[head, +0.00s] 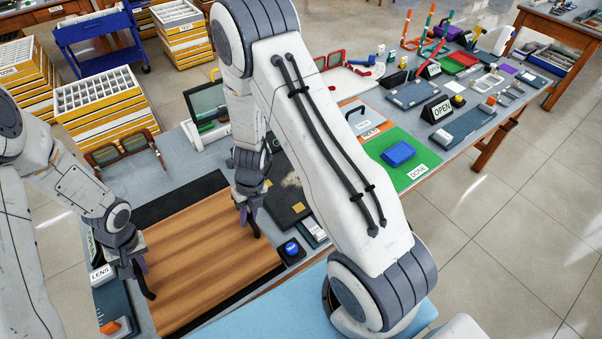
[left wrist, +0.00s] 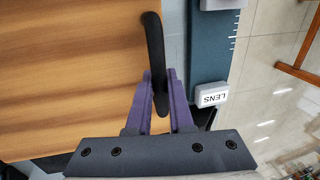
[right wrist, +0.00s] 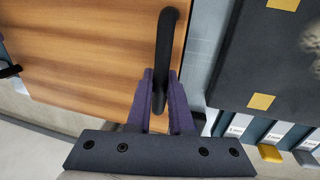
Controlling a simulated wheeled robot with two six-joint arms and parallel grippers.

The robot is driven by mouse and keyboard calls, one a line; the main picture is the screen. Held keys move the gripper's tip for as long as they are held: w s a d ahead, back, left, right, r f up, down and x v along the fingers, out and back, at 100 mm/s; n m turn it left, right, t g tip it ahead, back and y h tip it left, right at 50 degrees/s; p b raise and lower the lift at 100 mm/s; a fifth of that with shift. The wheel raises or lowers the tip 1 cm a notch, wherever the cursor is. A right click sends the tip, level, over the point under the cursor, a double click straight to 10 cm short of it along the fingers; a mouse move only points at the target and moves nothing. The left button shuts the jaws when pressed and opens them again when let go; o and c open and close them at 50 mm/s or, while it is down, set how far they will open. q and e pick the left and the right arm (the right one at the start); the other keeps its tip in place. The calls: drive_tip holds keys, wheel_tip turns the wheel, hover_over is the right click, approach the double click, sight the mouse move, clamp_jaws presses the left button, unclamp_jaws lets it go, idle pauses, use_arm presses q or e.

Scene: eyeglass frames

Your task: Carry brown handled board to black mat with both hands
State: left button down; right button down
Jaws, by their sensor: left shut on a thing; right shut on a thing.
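The brown handled board (head: 205,252) is a striped wooden plate with a black handle at each side. My left gripper (head: 138,268) is shut on its left handle, which shows in the left wrist view (left wrist: 154,45). My right gripper (head: 250,205) is shut on its right handle, which shows in the right wrist view (right wrist: 165,45). The black mat (head: 172,203) shows as dark strips beyond the board's far edge and at its near right corner; the board covers the rest from the head view. I cannot tell whether the board touches the mat.
A dark panel with yellow squares (right wrist: 280,60) lies right of the board. A blue button (head: 291,249) stands near the front edge. A LENS-labelled tray (head: 105,285) is at the left. My right arm hides the table's middle.

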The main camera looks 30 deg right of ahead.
drive_tip(key=shift+r, duration=0.1)
use_arm(q)
drive_tip(key=c, duration=0.7)
unclamp_jaws()
use_arm(e)
drive_tip(key=c, duration=0.7)
unclamp_jaws()
use_arm(q)
drive_tip(key=shift+d+r+p, duration=0.25)
drive_tip(key=shift+r+p, duration=0.65)
drive_tip(key=shift+r, duration=0.25)
drive_tip(key=shift+d+r+p, duration=0.2)
drive_tip(key=shift+r+p, duration=0.65)
drive_tip(key=shift+r, duration=0.35)
drive_tip(key=shift+d+r+p, duration=0.25)
drive_tip(key=shift+r+p, duration=0.65)
drive_tip(key=shift+r, duration=0.25)
use_arm(e)
drive_tip(key=shift+r, duration=2.6)
use_arm(q)
drive_tip(key=shift+a, duration=0.1)
use_arm(e)
drive_tip(key=shift+r+p, duration=0.8)
use_arm(q)
drive_tip(key=a+r, duration=0.2)
drive_tip(key=a, duration=0.1)
drive_tip(key=shift+a+r, duration=0.1)
drive_tip(key=shift+r, duration=0.3)
